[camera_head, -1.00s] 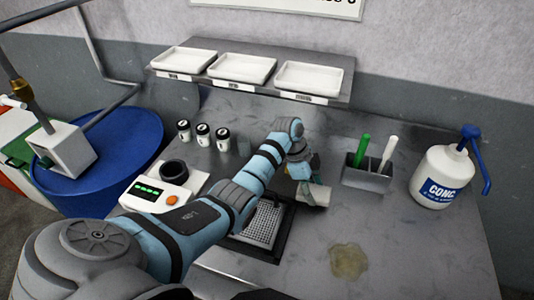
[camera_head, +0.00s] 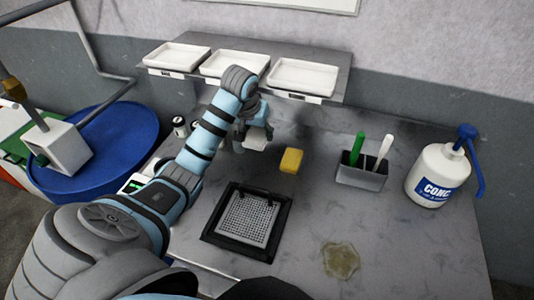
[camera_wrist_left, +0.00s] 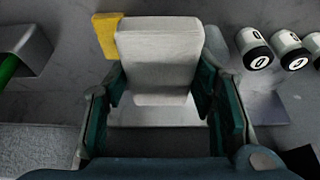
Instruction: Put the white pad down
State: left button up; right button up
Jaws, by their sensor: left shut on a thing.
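The white pad (camera_wrist_left: 160,55) is a pale, block-like piece between the fingers of my left gripper (camera_wrist_left: 162,108) in the left wrist view. The gripper is shut on it. In the head view my left gripper (camera_head: 250,126) is at the back of the bench, below the row of trays, with the pad (camera_head: 257,139) hanging under it. The pad appears to be above the bench top; I cannot tell by how much.
A yellow sponge (camera_head: 291,160) lies just right of the pad. A dark-framed drain grid (camera_head: 247,219) is nearer me. A grey holder (camera_head: 361,176) and white pump bottle (camera_head: 440,175) stand right. Black-lidded pots (camera_wrist_left: 254,50) are close by. A brownish puddle (camera_head: 341,260) marks the front.

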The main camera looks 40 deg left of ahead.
pick_arm(q)
notch_tip(320, 180, down, 13)
jog(key=shift+f+b, duration=0.1)
jog(key=shift+b, duration=0.65)
jog(key=w, duration=0.2)
jog(key=w+a+b, duration=0.1)
jog(key=w, duration=0.1)
jog(key=w+a+f+b, duration=0.1)
jog(key=w, duration=0.1)
jog(key=shift+w+a, duration=0.15)
jog(key=shift+w, duration=0.15)
jog(key=shift+w+a, duration=0.15)
jog(key=shift+w, duration=0.2)
jog(key=shift+w+f+p, duration=0.1)
jog(key=shift+f+p, duration=0.1)
jog(key=shift+p, duration=0.1)
jog(key=shift+f, duration=0.1)
